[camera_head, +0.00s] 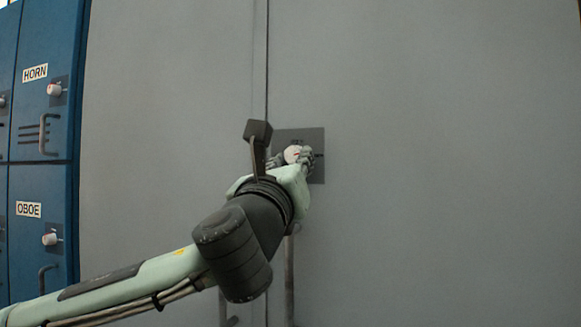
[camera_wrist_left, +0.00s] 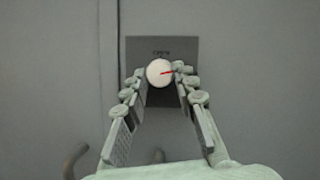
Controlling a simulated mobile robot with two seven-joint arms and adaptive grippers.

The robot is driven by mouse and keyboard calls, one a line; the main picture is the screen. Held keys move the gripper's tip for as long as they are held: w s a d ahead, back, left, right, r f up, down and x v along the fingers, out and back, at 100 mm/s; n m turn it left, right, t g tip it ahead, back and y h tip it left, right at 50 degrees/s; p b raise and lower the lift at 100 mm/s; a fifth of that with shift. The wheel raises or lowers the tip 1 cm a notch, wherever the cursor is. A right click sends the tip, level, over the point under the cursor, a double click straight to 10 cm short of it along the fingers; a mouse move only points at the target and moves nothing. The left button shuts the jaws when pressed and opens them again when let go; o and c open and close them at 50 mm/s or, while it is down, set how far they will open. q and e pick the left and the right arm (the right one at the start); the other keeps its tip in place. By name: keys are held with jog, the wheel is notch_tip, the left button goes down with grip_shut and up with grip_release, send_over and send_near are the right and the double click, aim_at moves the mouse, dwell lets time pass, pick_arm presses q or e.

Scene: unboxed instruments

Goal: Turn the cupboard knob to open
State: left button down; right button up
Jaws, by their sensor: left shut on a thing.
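The cupboard knob (camera_head: 293,153) is white and round, on a dark square plate (camera_head: 317,171) on the grey cupboard door (camera_head: 420,130). The arm hides part of the plate. The cupboard door is flush with its neighbour. My right gripper is not in view.
A vertical bar handle (camera_head: 289,280) hangs below the plate. A dark seam (camera_head: 267,60) runs between the two grey doors. Blue lockers labelled HORN (camera_head: 35,73) and OBOE (camera_head: 28,209) stand at the left, with their own knobs and handles. The right side is clear.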

pick_arm(q)
jog(key=n+y, duration=0.2)
jog(key=n, duration=0.3)
jog(key=n+g+y, duration=0.1)
jog(key=n+y, duration=0.1)
jog(key=n, duration=0.3)
jog(key=n+g+y, duration=0.1)
jog(key=n+y, duration=0.1)
jog(key=n, duration=0.3)
jog(key=shift+s+d+r, duration=0.15)
jog(key=shift+d+r, duration=0.25)
jog(key=n+g+p, duration=0.1)
jog(key=n, duration=0.1)
jog(key=shift+r+n, duration=0.1)
jog(key=shift+n, duration=0.2)
jog(key=shift+n+g+y, duration=0.3)
jog(key=shift+n+g, duration=0.2)
jog(key=shift+n, duration=0.1)
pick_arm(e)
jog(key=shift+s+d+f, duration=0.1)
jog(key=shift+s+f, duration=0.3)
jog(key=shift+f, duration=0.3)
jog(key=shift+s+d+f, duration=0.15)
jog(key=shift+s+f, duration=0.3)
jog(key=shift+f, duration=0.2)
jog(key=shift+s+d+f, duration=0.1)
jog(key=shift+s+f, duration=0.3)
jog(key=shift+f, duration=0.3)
